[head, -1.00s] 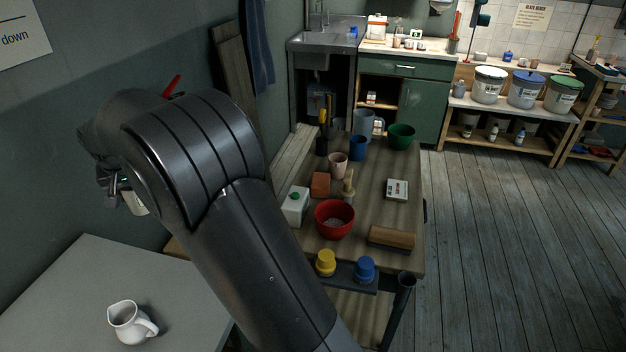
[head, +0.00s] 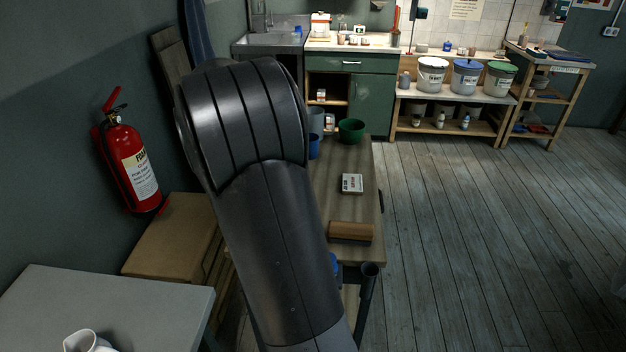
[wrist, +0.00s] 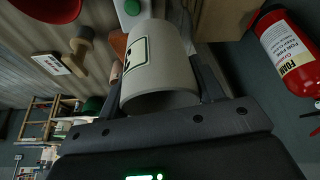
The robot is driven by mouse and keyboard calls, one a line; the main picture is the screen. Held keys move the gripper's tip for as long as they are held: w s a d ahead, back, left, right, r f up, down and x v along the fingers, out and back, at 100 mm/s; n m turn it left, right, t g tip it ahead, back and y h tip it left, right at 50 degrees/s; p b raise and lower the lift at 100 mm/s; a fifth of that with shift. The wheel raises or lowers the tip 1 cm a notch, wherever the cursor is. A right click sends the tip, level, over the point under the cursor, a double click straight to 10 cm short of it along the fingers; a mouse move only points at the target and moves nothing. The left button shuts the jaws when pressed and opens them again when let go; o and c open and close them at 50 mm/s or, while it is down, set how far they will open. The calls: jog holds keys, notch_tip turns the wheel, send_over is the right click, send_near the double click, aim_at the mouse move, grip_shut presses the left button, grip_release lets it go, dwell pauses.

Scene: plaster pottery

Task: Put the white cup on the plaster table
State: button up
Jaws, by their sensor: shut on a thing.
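My gripper (wrist: 160,82) is shut on a white cup (wrist: 165,62) with a dark-edged label; a finger shows on each side of it in the wrist view. In the head view the gripper and cup are hidden behind my arm. The long wooden table (head: 349,212), probably the plaster table, stands in the middle of the head view, its left part covered by my arm. The wrist view shows things on it past the cup: a red bowl (wrist: 48,8), a brush (wrist: 83,44) and a white carton with a green cap (wrist: 131,12).
A small box (head: 352,184), a brown block (head: 351,232) and a green bowl (head: 351,130) are on the wooden table. A fire extinguisher (head: 132,162) is on the left wall, above a cardboard-coloured box (head: 172,243). A white jug (head: 86,342) stands on the grey table (head: 110,300). Floor at right is clear.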

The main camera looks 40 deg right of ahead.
jog(key=s+d+m, duration=0.3)
jog(key=s+d, duration=1)
jog(key=d, duration=0.5)
jog(key=s+d+m+g+h, duration=0.1)
jog(key=s+d+m, duration=0.1)
jog(key=s+d, duration=0.6)
jog(key=s+d+m+g+h, duration=0.15)
jog(key=s+d, duration=0.25)
jog(key=s, duration=0.7)
send_over(355, 215)
jog(key=shift+m+t+y, duration=0.35)
jog(key=shift+y, duration=0.1)
notch_tip(355, 215, down, 12)
jog(key=shift+f, duration=0.25)
jog(key=shift+d+f, duration=0.1)
jog(key=shift+f, duration=1.85)
jog(key=shift+f, duration=0.1)
jog(key=o, duration=1.1)
jog(key=shift+o, duration=0.2)
